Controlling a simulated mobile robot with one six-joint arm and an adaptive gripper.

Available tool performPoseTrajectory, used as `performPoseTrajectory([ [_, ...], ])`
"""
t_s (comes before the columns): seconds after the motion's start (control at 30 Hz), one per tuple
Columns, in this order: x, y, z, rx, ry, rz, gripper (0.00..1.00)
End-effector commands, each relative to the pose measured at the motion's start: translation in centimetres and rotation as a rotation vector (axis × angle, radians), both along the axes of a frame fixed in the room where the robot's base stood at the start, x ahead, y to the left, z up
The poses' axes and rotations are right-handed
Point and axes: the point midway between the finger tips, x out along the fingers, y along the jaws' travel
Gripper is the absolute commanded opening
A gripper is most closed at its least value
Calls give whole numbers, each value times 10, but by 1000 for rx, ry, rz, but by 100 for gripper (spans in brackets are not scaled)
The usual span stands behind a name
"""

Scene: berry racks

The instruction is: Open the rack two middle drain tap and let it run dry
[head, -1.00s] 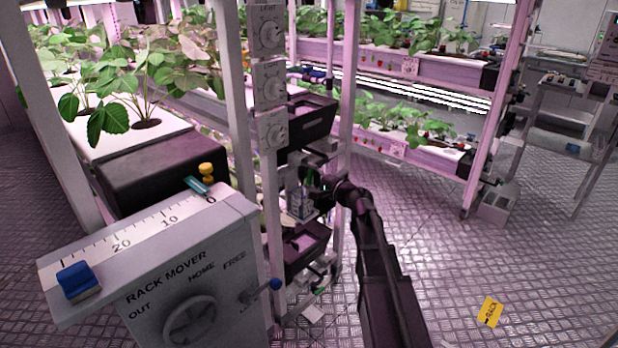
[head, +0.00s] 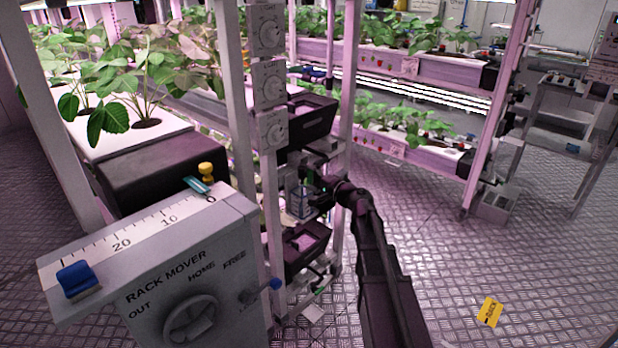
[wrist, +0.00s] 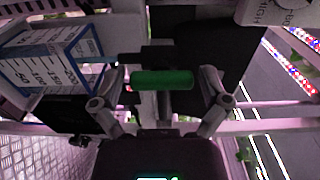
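A green tap handle (wrist: 162,80) lies crosswise in the middle of the wrist view, on a dark fitting. My gripper (wrist: 163,82) is open, with one finger off each end of the green handle and a narrow gap showing on both sides. In the head view my gripper (head: 318,190) is at the end post of the near rack, between an upper and a lower black trough end. The handle is too small there to read clearly. A clear measuring container with a blue edge and printed scale (wrist: 50,62) is left of the handle; it also shows in the head view (head: 300,204).
White dials (head: 269,80) are stacked on the rack post above my gripper. A grey rack mover box (head: 190,270) stands at the near left. The lower black trough end (head: 306,246) is below my gripper. Open metal floor lies to the right, with a yellow tag (head: 489,312).

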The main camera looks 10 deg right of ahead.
Motion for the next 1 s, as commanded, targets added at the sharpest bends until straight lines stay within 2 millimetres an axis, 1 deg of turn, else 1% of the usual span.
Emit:
performPoseTrajectory([
  [0.33, 3, -1, 1, 4, 1, -3, 100],
  [0.57, -5, -7, 1, 5, 0, -5, 100],
  [0.77, -24, -19, 1, 5, 0, -6, 100],
  [1.0, -56, -42, 1, 4, 1, -6, 100],
])
